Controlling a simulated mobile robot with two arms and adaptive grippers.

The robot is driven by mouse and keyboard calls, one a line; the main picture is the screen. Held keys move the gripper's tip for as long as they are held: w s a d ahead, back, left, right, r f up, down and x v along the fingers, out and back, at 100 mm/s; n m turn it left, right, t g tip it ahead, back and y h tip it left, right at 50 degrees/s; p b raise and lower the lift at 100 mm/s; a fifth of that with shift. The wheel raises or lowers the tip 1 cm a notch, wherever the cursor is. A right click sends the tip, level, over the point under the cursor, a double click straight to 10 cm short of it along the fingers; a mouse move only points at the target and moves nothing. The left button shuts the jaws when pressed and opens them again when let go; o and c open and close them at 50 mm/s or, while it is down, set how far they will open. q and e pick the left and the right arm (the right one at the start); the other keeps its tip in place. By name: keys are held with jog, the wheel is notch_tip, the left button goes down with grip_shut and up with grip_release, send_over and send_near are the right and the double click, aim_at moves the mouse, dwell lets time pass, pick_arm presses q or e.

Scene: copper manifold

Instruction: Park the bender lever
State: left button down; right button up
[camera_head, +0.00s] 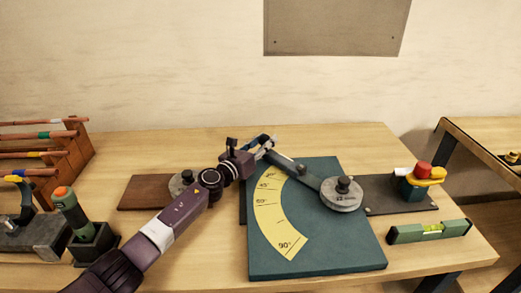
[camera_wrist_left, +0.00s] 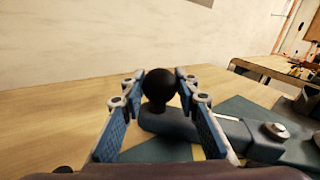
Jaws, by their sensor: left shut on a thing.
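The bender stands on a dark teal base plate (camera_head: 345,255) with a yellow angle scale (camera_head: 268,215); its 90° mark is at the near end. The grey bender lever (camera_head: 308,178) runs from the round hub (camera_head: 342,194) to the back left, past the far end of the scale. My left gripper (camera_head: 264,146) is at the lever's outer end. In the left wrist view, the fingers (camera_wrist_left: 160,102) are on both sides of the lever's black ball knob (camera_wrist_left: 160,84), shut on it. The lever's shaft (camera_wrist_left: 205,128) runs off to the right. My right gripper is not in view.
A green holder with a red-topped button (camera_head: 424,170) and a spirit level (camera_head: 430,231) are at the right. A brown board (camera_head: 140,194) lies behind my left arm. A wooden rack with copper pipes (camera_head: 62,150) and an orange-topped tool (camera_head: 70,208) stand at the left. The back of the table is clear.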

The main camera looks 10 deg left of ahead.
pick_arm(q)
jog(key=shift+r, duration=0.25)
jog(key=c, duration=1.9)
grip_release()
jog(key=o, duration=0.4)
jog(key=shift+w+d+f, duration=0.2)
jog(key=shift+w, duration=0.05)
jog(key=shift+o, duration=0.2)
jog(key=shift+s+a, duration=0.1)
jog(key=shift+s+a, duration=0.35)
jog(key=shift+s, duration=0.15)
jog(key=v, duration=1)
jog(key=shift+s, duration=0.35)
